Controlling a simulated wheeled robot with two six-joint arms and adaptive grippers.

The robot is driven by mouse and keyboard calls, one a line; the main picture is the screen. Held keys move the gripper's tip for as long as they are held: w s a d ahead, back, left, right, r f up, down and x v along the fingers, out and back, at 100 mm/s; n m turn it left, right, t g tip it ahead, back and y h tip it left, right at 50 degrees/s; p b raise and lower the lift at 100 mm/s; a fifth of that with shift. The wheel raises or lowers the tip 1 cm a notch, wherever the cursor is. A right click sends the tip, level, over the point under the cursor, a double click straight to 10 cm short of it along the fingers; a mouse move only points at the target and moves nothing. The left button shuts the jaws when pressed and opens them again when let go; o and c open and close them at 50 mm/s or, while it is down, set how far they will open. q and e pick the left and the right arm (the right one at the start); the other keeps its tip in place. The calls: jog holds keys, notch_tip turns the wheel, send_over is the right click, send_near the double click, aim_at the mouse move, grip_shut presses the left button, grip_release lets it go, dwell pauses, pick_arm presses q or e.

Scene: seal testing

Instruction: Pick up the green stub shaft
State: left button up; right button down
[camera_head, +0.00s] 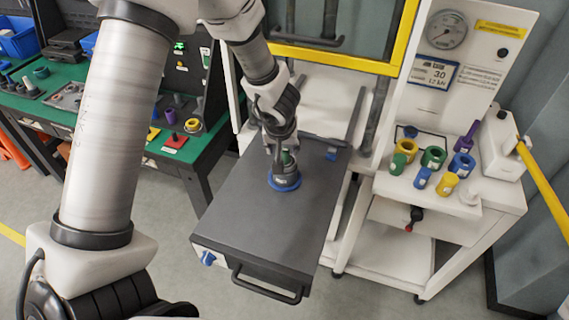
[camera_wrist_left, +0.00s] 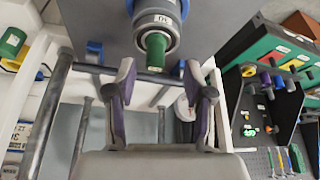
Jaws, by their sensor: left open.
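The green stub shaft (camera_wrist_left: 156,50) stands in a dark grey ring-shaped part with a blue base ring (camera_head: 284,183) on the dark drawer top. Its green end also shows small in the head view (camera_head: 287,157). My left gripper (camera_wrist_left: 158,75) is open, with its two fingers to either side of the shaft's line. In the wrist view the shaft's end appears just ahead of the space between the fingertips, and no hold on it shows. In the head view the left gripper (camera_head: 279,158) is directly over the part and partly hides the shaft.
A white side shelf (camera_head: 450,200) at right holds several coloured rings and plugs. A green bench (camera_head: 120,125) with parts is at left. The dark drawer top (camera_head: 245,225) is mostly clear, with a handle (camera_head: 266,284) in front. A yellow-framed guard (camera_head: 340,60) rises behind it.

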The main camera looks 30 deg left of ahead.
aim_at(285, 150)
pick_arm(q)
jog(key=x, duration=0.2)
jog(key=w+x, duration=0.1)
jog(key=x, duration=0.1)
jog(key=shift+f+b, duration=0.1)
jog(key=shift+b, duration=0.3)
jog(key=shift+w, duration=0.3)
jog(key=shift+s, duration=0.3)
jog(key=c, duration=0.3)
jog(key=shift+s+d+r, duration=0.1)
jog(key=shift+s+r, duration=0.2)
jog(key=shift+r, duration=0.05)
grip_shut()
jog(key=shift+w, duration=0.15)
